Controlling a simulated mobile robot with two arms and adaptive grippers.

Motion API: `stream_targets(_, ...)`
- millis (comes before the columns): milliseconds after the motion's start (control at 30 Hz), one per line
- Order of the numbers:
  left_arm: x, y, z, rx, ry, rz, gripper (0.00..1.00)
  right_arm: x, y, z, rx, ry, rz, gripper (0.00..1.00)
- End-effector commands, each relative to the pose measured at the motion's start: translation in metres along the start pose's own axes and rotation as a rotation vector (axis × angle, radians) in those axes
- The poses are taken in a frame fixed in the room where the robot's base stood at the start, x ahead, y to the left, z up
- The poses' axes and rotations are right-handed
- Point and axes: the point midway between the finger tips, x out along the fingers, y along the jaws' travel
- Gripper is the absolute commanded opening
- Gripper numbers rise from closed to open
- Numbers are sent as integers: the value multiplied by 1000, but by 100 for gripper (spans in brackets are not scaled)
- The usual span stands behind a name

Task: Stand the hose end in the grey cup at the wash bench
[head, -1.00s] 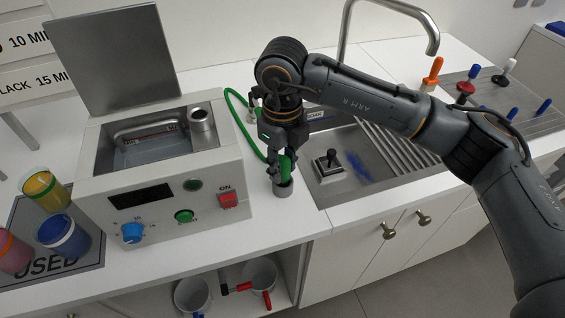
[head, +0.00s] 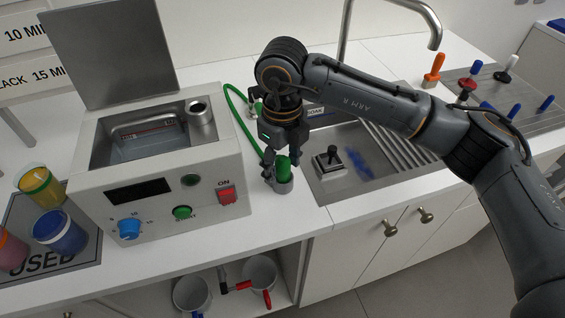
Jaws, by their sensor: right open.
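The grey cup (head: 282,186) stands on the white bench between the boxy machine and the sink. The green hose (head: 236,112) loops out from behind the machine toward my right gripper. Its thick green end (head: 283,168) stands in the mouth of the grey cup, roughly upright. My right gripper (head: 282,163) points down over the cup, its fingers open around the hose end. How deep the end sits is hidden by the cup wall. My left gripper is out of view.
The machine (head: 158,170) with an open lid stands left of the cup. The sink (head: 345,160) lies to the right, with a black-handled item (head: 328,157) in it. Several coloured jars stand on the dark USED mat (head: 85,262). Mugs sit on the shelf below.

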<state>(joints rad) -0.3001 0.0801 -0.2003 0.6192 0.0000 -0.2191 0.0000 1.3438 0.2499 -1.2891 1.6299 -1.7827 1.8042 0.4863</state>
Motion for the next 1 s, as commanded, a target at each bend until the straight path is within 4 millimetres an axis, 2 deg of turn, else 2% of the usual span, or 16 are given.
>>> stream_targets(167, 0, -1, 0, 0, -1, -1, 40, -15, 0, 1, 0, -3, -2, 55)
stream_targets(600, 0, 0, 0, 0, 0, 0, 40, -102, 0, 0, 1, -2, -2, 55)
stream_targets(800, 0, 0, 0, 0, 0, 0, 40, -118, 0, 0, 0, -1, 0, 55)
stream_targets(1000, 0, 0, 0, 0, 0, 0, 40, -120, 0, 0, 0, 0, 0, 55)
